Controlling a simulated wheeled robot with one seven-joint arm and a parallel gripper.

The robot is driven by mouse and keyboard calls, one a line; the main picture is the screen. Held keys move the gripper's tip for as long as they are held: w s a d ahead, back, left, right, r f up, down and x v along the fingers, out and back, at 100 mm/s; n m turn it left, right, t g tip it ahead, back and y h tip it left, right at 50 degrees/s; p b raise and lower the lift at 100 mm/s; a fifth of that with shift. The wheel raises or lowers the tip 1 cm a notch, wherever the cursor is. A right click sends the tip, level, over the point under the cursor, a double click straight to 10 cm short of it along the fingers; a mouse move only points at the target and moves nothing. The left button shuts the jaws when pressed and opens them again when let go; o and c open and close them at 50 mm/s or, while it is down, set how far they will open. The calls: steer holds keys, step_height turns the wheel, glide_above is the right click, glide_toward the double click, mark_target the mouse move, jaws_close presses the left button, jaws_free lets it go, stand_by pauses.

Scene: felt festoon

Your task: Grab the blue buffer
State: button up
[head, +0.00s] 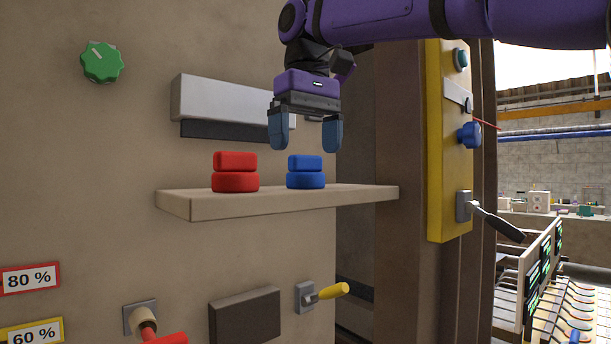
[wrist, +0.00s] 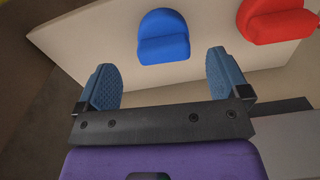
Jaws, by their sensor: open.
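The blue buffer (head: 306,172) stands on a beige shelf (head: 290,203); it has a rounded base with a smaller block on top. In the wrist view the blue buffer (wrist: 163,37) lies beyond my fingertips, roughly between their lines. My gripper (head: 305,145) points down, open and empty, just above the blue buffer in the head view. Its two blue fingers (wrist: 165,75) stand apart and do not touch the buffer.
A red buffer (head: 235,173) of like shape stands on the shelf left of the blue one; it also shows in the wrist view (wrist: 275,18). A grey-white box (head: 215,100) juts from the wall behind. Below the shelf are a yellow-handled lever (head: 332,291) and a dark panel (head: 245,316).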

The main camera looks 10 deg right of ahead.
mark_target(305, 172)
steer(key=shift+s+a+f, duration=0.1)
steer(key=shift+s+f, duration=0.05)
steer(key=shift+f, duration=1.2)
steer(key=shift+s+a+f, duration=0.1)
steer(key=shift+f, duration=1.25)
steer(key=c, duration=1)
